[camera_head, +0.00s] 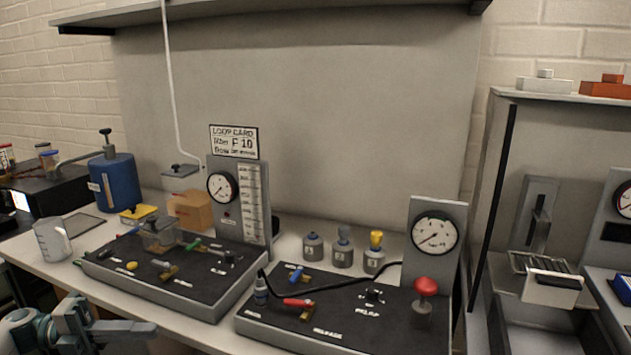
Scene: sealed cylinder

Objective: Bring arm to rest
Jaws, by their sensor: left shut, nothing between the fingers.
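My left gripper (138,328) shows at the bottom left, in front of the bench's front edge and below the left panel. Its fingers are shut, point to the right and hold nothing. Part of my left arm shows behind it at the lower left corner. The gripper appears apart from everything on the bench. My right gripper is not in view.
The left panel (150,285) bears valves and an upright gauge board (238,205). The right panel (345,330) has a red knob (426,286), a gauge (435,233) and a black hose. A beaker (52,241) and blue cylinder (115,181) stand at left.

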